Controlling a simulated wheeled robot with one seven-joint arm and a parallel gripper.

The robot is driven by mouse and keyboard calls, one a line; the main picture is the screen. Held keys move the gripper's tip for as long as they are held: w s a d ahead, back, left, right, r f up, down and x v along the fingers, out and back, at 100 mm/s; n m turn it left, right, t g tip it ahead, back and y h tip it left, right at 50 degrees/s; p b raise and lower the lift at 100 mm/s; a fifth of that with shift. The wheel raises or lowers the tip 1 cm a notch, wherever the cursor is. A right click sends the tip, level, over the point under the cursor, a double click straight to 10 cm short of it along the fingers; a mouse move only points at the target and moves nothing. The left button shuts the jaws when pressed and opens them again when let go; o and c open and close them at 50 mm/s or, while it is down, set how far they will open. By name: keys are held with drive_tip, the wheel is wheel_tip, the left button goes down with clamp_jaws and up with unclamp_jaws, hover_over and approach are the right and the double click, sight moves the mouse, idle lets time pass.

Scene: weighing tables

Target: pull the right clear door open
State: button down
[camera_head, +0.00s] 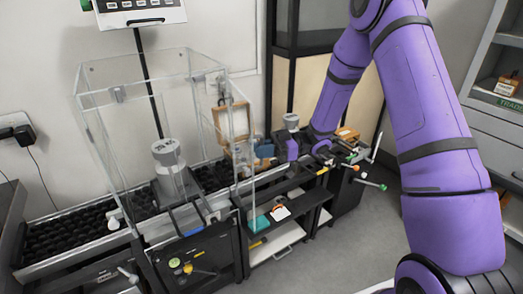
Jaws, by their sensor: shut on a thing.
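The clear weighing enclosure (150,62) stands on the left bench, with transparent walls and thin bright edges. Its right clear door (237,150) shows as a see-through panel on the right side; how far it stands open is hard to tell. My gripper (264,148) reaches in from the right, at the door's outer side, and is shut on the door. The fingertips and the exact grip point are small and partly lost among dark and blue parts behind the panel. A grey cylindrical weight (166,152) stands inside the enclosure.
A black ribbed conveyor (70,232) runs along the bench. A wooden frame (232,120) stands behind the door. Lower front panels carry knobs and levers (187,268). Grey floor (345,240) is free at the right front.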

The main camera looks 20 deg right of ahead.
drive_tip(key=c, duration=1.2)
unclamp_jaws()
drive_tip(key=d, duration=1)
drive_tip(key=shift+w+d, duration=0.15)
drive_tip(key=shift+d, duration=0.2)
